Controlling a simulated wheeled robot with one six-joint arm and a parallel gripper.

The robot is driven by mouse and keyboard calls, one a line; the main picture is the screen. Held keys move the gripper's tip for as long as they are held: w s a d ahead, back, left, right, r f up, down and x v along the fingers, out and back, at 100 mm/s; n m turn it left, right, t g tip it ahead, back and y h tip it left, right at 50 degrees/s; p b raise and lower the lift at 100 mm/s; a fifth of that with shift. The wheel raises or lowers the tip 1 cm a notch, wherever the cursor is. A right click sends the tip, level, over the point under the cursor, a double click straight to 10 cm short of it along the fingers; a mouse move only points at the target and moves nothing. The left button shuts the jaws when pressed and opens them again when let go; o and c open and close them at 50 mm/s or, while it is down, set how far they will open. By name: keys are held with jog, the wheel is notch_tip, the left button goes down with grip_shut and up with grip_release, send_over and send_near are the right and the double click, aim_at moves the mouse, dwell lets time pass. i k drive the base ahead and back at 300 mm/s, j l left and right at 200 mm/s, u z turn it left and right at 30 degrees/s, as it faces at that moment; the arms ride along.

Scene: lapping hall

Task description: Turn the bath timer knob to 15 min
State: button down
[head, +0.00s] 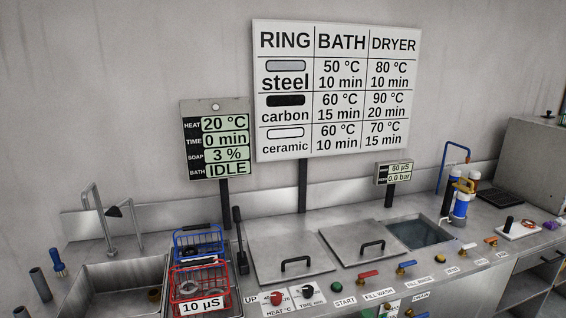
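The bath timer knob (308,291) is a small black knob on the front panel, labelled TIME. Its dial marks are too small to read. The status display (215,140) on a post shows HEAT 20 °C, TIME 0 min, SOAP 3 % and BATH IDLE. My gripper is not in the head view.
A red HEAT knob (277,298) sits just left of the timer knob, and a green START button (337,286) just right. Red and blue valve levers follow further right. Behind are two lidded tanks with handles (296,263). Red and blue baskets (199,282) stand left.

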aim_at(308, 291)
jog(key=i+j, duration=0.2)
jog(key=i, duration=0.3)
jog(key=i+j, duration=0.2)
jog(key=i, duration=0.35)
jog(key=z, duration=0.05)
